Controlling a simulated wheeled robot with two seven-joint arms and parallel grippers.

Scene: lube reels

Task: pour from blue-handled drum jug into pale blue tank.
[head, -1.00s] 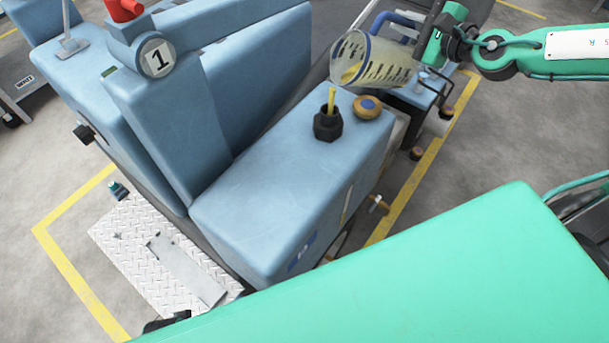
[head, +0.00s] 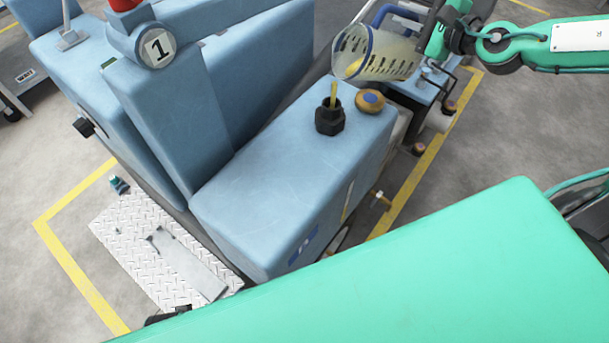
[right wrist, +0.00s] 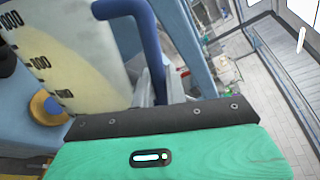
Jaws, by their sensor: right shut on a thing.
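The clear drum jug (head: 384,57) with dark scale marks and a blue rim is tipped well over, its mouth facing left above the pale blue tank (head: 285,190). A yellow stream (head: 334,94) falls from its lip into the tank's black filler neck (head: 329,118). Yellow liquid shows inside near the lip. My right gripper (head: 432,42) is shut on the jug at its handle side. My left gripper is out of view.
A yellow-brown cap with a blue centre (head: 370,101) sits on the tank top beside the neck. A taller blue housing with a round "1" plate (head: 157,48) stands to the left. A metal tread plate (head: 160,250) lies at lower left. The tank's front top is clear.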

